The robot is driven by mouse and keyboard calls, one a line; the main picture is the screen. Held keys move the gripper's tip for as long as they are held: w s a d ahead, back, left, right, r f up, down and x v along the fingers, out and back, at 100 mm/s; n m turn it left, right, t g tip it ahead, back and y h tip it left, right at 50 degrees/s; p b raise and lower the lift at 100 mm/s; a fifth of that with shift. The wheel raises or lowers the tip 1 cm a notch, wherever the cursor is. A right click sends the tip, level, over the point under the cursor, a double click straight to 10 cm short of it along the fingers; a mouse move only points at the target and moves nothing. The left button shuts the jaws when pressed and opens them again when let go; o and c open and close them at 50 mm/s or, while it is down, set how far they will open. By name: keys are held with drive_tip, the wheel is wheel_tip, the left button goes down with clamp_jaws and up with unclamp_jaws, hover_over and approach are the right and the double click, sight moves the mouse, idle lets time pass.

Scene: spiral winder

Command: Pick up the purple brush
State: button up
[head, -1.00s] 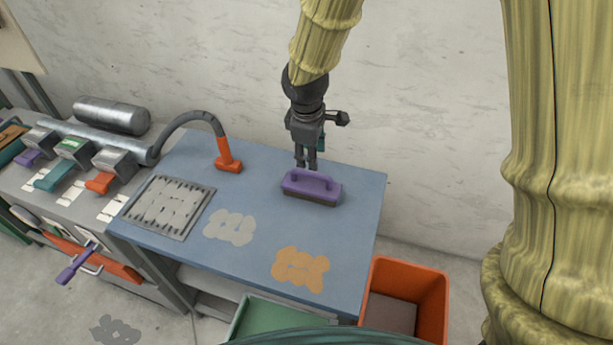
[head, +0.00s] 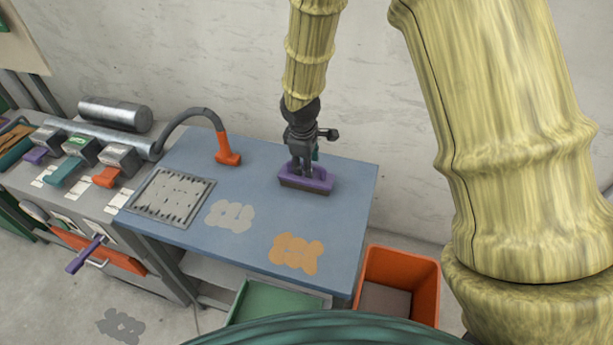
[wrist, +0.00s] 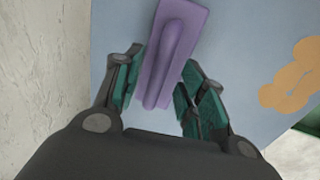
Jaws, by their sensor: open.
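The purple brush (head: 318,182) lies bristles down on the blue table (head: 195,152), near its back right part. It has a raised handle along its top. My gripper (head: 306,172) is right over the brush in the head view, pointing down. In the wrist view, the brush (wrist: 184,28) runs up from between the two teal fingers of my gripper (wrist: 154,90). The fingers are apart, one on each side of the handle's near end. I cannot tell whether either finger touches it.
A grey slotted plate (head: 170,198), a grey patch (head: 230,215) and an orange patch (head: 296,251) are on the table. A hose with an orange end (head: 228,158) arches over the back left. An orange bin (head: 426,285) and a green tray (head: 270,302) are at the front. A wall stands close behind.

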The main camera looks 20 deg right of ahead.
drive_tip(key=shift+w+d+f, duration=0.1)
drive_tip(key=shift+w+f, duration=0.15)
drive_tip(key=shift+f, duration=0.25)
drive_tip(key=shift+w+f, duration=0.2)
drive_tip(key=shift+f, duration=0.25)
drive_tip(key=shift+s, duration=0.25)
drive_tip(key=shift+w+f, duration=0.1)
drive_tip(key=shift+w, duration=0.05)
drive_tip(key=c, duration=0.3)
clamp_jaws()
drive_tip(key=shift+r+b, duration=0.6)
drive_tip(key=shift+r, duration=0.95)
drive_tip(key=shift+s+r, duration=0.25)
drive_tip(key=s+a+r+b, duration=0.1)
drive_tip(key=s+a+b, duration=0.3)
drive_tip(key=s+a, duration=0.5)
drive_tip(key=s, duration=0.4)
drive_tip(key=shift+r, duration=0.3)
